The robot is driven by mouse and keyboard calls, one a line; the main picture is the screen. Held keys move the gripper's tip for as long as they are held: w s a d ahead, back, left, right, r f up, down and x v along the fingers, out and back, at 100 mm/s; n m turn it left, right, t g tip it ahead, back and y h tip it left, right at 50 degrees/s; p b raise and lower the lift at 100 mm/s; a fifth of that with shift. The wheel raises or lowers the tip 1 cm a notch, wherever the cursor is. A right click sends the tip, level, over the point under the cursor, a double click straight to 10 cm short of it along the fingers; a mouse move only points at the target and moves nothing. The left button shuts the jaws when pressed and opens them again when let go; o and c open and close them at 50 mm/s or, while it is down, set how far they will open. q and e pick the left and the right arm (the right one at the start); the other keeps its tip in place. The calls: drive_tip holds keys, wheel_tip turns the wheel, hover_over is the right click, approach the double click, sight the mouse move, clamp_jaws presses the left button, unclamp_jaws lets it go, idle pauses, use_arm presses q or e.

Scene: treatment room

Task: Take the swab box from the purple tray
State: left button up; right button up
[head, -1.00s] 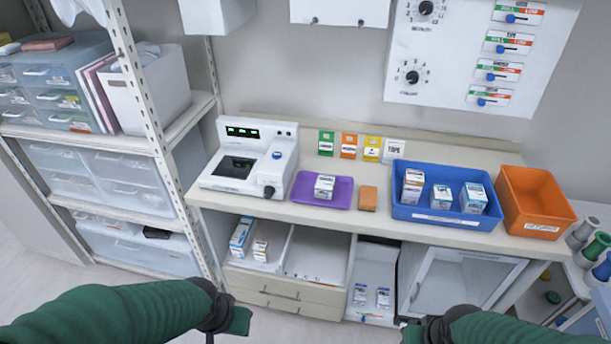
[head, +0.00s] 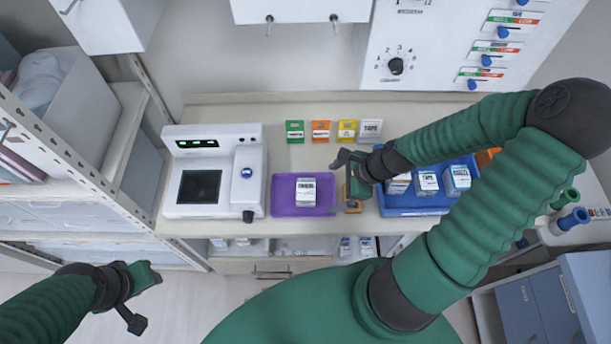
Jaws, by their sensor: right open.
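The swab box (head: 306,191) is a small white carton with a dark printed label. It stands on the purple tray (head: 286,208) on the counter, between the white machine and the blue bin. My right gripper (head: 344,182) is open and empty just right of the tray, above the counter and apart from the box. It partly hides the orange-brown block (head: 353,207). My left gripper (head: 143,298) hangs at the lower left, over the floor in front of the counter and far from the tray; its jaw gap is not clear.
The white machine (head: 212,170) stands left of the tray. The blue bin (head: 400,206) with several cartons is at the right, partly behind my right arm. Coloured cards, including a green one (head: 295,131), stand behind the tray. A wall cabinet (head: 300,10) hangs above.

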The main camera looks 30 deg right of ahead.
wheel_tip(320, 180, up, 2)
drive_tip(key=d+m, duration=0.1)
drive_tip(key=m, duration=0.1)
drive_tip(key=b, duration=0.1)
approach(308, 190)
drive_tip(key=shift+m+t, duration=0.3)
drive_tip(key=shift+t, duration=0.1)
drive_tip(key=x, duration=0.4)
drive_tip(key=shift+d+f, duration=0.25)
drive_tip(key=shift+f, duration=0.2)
drive_tip(key=shift+w+f, duration=0.1)
drive_tip(key=shift+f, duration=0.2)
drive_tip(key=a+f, duration=0.1)
drive_tip(key=w+a+f+p, duration=0.1)
drive_tip(key=f, duration=0.1)
drive_tip(key=shift+w+f, duration=0.15)
drive_tip(key=shift+w+a+f, duration=0.15)
drive_tip(key=shift+w+f, duration=0.1)
drive_tip(key=shift+f, duration=0.05)
drive_tip(key=shift+w+f, duration=0.1)
drive_tip(key=c, duration=1.3)
use_arm(q)
drive_tip(key=shift+a+r, duration=0.35)
drive_tip(key=shift+r, duration=0.35)
